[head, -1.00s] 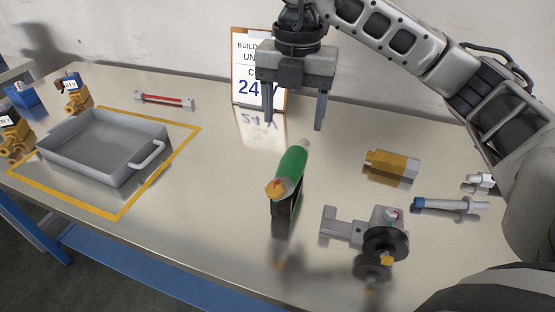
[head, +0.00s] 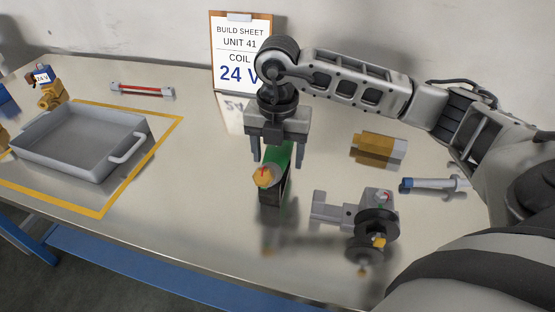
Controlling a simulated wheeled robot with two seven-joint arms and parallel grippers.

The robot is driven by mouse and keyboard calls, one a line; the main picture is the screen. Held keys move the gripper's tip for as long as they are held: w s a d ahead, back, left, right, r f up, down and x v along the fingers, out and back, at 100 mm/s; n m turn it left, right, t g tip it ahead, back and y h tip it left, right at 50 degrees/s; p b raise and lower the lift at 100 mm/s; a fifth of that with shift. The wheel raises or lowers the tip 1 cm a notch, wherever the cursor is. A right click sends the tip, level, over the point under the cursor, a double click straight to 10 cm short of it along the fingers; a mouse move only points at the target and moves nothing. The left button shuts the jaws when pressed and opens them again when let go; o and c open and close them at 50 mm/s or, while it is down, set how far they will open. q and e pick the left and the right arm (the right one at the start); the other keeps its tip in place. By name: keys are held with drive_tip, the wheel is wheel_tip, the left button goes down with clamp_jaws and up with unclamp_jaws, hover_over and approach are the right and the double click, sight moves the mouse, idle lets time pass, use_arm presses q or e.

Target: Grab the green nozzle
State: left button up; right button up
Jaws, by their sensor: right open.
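The green nozzle (head: 277,154) lies on a dark stand near the middle of the table, its orange tip toward me. My right gripper (head: 279,165) is above and around it, pointing down, with one finger on each side of the green body. The fingers are open, and I cannot tell whether they touch it. The gripper body hides the far part of the nozzle. My left gripper is not in view.
A grey tray (head: 138,124) stands inside a yellow outline at left. A grey fixture with black discs (head: 378,222), a brass fitting (head: 372,149) and a blue-ended tool (head: 433,185) lie at right. A build sheet (head: 238,40) stands behind. The front middle of the table is clear.

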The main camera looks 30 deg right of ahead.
drive_tip(key=shift+f, duration=0.9)
drive_tip(key=c, duration=1.2)
drive_tip(key=shift+w+r, duration=0.1)
clamp_jaws()
drive_tip(key=shift+r, duration=0.1)
